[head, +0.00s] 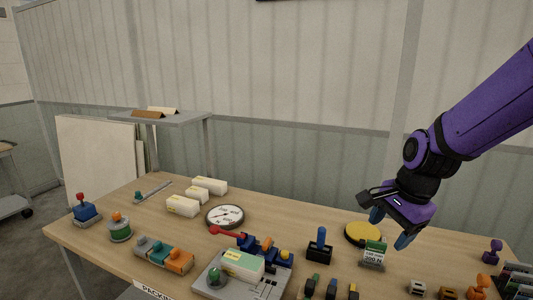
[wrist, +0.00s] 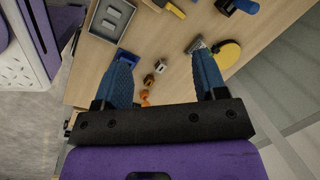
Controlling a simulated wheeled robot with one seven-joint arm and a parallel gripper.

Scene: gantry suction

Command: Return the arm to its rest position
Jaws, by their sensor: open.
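My purple arm reaches in from the right in the head view. My gripper (head: 390,229) hangs above the right part of the wooden table (head: 150,207), with its blue fingers apart. In the wrist view, my gripper (wrist: 160,78) is open, with nothing held between the fingers. Below it, small blocks (wrist: 154,72) lie on the table. A yellow disc (head: 362,233) and a card marked 200 N (head: 374,253) stand near the fingers in the head view. The gripper appears to be above them, though the exact gap is hard to tell.
Orange pieces (head: 481,283) are at the right front. A grey shelf (head: 185,118) rises behind. Space above the table is clear.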

